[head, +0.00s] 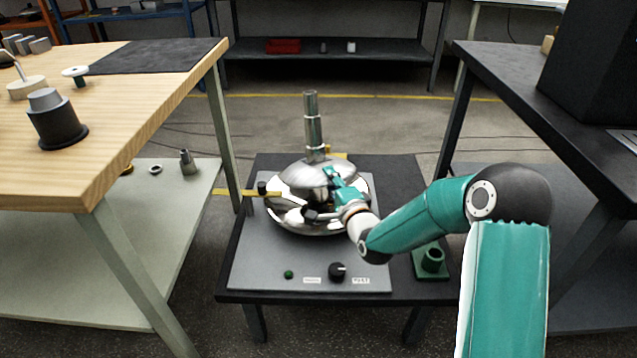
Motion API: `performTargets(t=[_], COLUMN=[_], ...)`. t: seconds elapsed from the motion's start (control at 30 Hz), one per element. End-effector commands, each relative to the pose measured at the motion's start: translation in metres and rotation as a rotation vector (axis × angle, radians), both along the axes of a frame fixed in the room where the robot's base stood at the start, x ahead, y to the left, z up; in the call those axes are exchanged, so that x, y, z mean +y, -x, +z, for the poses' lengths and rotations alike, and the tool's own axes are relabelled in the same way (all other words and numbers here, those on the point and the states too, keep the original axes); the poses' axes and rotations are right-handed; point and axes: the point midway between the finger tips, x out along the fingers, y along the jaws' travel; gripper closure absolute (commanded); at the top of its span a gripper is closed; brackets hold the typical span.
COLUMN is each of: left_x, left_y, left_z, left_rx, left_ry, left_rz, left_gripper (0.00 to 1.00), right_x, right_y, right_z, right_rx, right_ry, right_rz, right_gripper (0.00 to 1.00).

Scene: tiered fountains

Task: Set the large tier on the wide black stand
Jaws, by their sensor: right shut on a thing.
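The large tier (298,176) is a shiny silver dome around the tall stepped metal column (312,128) of the fountain. A mirror-bright basin (300,222) lies under it. My right gripper (329,182) reaches in from the right and is shut on the tier's near right rim; its fingertips are partly hidden. I cannot tell whether the tier touches the basin. A wide black stand (58,128) with a flared foot and grey top stands upright on the wooden table at the left. My left gripper is out of view.
A grey panel (250,262) with a black knob (337,270) lies on the low black table (400,190). A green socket block (432,262) stands at its right. The wooden table (130,100) holds a dark mat (155,55) and small parts. A brass bar (250,193) is beside the basin.

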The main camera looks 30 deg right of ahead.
Motion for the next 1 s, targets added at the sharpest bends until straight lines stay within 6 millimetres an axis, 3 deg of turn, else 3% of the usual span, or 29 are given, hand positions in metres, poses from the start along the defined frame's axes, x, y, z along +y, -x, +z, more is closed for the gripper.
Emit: performTargets(t=[0.57,1.0], left_x=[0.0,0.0], left_y=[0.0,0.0], left_z=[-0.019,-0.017], left_rx=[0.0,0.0], left_ry=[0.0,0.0], left_rz=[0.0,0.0], left_gripper=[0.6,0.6], right_x=[0.001,0.0], right_y=[0.002,0.006], right_z=[-0.005,-0.018], right_rx=[-0.066,-0.231], right_ry=[0.009,0.032], right_rz=[0.001,0.0], right_gripper=[1.0,1.0])
